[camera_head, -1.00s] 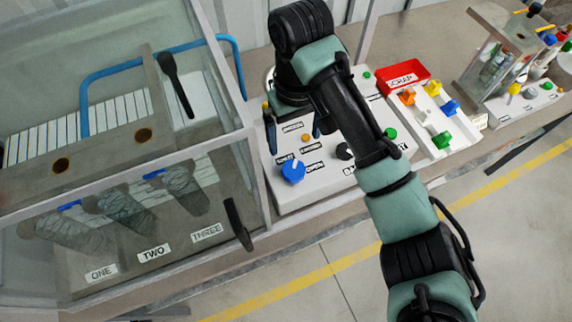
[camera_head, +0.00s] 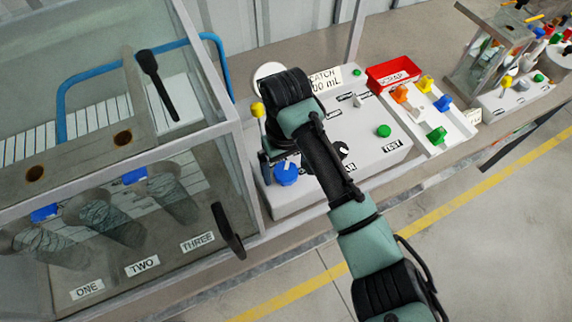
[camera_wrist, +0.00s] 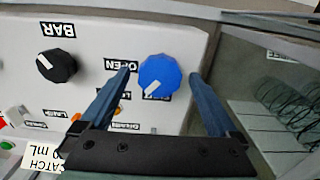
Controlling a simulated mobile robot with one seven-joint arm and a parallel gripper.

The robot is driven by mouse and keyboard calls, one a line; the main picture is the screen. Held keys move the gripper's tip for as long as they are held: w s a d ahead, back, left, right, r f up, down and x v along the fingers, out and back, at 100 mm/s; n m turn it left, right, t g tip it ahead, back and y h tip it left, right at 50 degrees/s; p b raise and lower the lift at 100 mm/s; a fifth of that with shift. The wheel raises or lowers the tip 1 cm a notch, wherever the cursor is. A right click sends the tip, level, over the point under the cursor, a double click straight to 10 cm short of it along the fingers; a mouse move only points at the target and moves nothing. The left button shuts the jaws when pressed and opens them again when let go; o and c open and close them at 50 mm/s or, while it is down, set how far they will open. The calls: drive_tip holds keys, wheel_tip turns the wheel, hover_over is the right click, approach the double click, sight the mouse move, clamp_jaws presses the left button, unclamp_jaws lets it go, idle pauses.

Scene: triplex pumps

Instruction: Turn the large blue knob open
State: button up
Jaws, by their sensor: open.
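The large blue knob (camera_head: 286,173) sits on the front left of the white control panel (camera_head: 290,203). In the wrist view the blue knob (camera_wrist: 159,74) has a white pointer mark aimed at its lower left, with an OPEN label (camera_wrist: 121,65) to its left and another label partly hidden below it. My gripper (camera_wrist: 162,72) is open, with one blue finger on each side of the knob. Whether the fingers touch it cannot be told. In the head view my gripper (camera_head: 282,158) is mostly hidden by my wrist above the panel.
A black knob (camera_wrist: 56,66) by the BAR label is on the same panel. A yellow-tipped lever (camera_head: 258,110) stands behind my gripper. A glass-walled case (camera_head: 245,150) rises close on the left.

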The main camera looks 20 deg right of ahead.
drive_tip(key=c, duration=1.4)
drive_tip(key=shift+r+m+p, duration=0.1)
drive_tip(key=shift+m+p, duration=0.2)
drive_tip(key=shift+p, duration=0.05)
drive_tip(key=shift+a+r+m+p, duration=0.1)
drive_tip(key=shift+a+m+p, duration=0.05)
drive_tip(key=shift+m+p, duration=0.8)
drive_tip(key=m+p, duration=0.2)
drive_tip(key=shift+s+p, duration=0.1)
drive_tip(key=shift+p, duration=0.3)
drive_tip(key=m+p, duration=0.3)
drive_tip(key=m, duration=0.3)
drive_tip(key=o, duration=1.4)
